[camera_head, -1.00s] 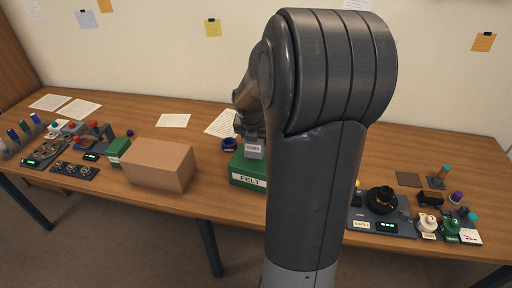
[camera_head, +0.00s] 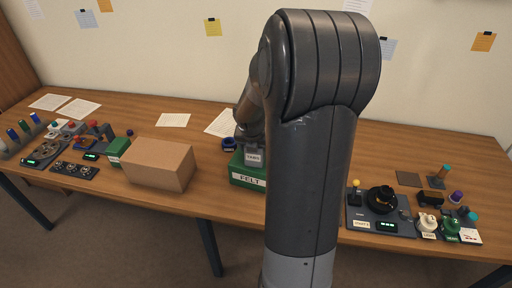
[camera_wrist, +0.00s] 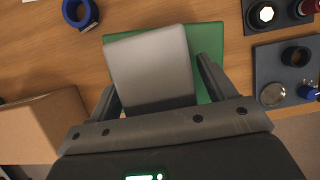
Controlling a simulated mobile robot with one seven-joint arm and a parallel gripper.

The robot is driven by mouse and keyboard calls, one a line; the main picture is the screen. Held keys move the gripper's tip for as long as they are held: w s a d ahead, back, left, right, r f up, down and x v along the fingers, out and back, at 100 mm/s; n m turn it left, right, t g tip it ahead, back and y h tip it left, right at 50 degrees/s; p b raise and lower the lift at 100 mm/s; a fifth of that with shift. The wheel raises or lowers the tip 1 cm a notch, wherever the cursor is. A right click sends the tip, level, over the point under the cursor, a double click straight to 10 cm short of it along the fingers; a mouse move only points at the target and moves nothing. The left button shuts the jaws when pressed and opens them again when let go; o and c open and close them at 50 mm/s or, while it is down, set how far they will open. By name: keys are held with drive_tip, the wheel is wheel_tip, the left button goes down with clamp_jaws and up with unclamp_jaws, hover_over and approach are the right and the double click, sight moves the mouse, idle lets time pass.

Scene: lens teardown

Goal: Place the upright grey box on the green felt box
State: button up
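The grey box (camera_head: 253,158), with a white label, stands upright on top of the green felt box (camera_head: 248,181) in the head view. In the wrist view the grey box (camera_wrist: 155,65) lies between the fingers of my gripper (camera_wrist: 158,75), with the green lid (camera_wrist: 207,38) beneath and beside it. A narrow green gap shows between the box and the right finger; the left finger is close to its side. My gripper looks open around the box. My arm hides the felt box's right part in the head view.
A brown cardboard box (camera_head: 160,164) stands left of the felt box. A blue ring (camera_head: 229,144) lies just behind it on the left. A dark tray of parts (camera_head: 380,211) is on the right, and more parts fill the table's left end.

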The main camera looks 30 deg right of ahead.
drive_tip(key=shift+r, duration=0.15)
drive_tip(key=v, duration=1.2)
drive_tip(key=s+a+r+m+t+y, duration=0.1)
drive_tip(key=s+a+r+m, duration=0.2)
drive_tip(key=s+a+m, duration=0.5)
drive_tip(key=s+a+r+m+t+y, duration=0.1)
drive_tip(key=s+a+m, duration=0.8)
drive_tip(key=m, duration=1)
drive_tip(key=a+r+y, duration=0.1)
drive_tip(key=a, duration=0.1)
drive_tip(key=shift+s+a+r, duration=0.3)
drive_tip(key=shift+a+r, duration=0.05)
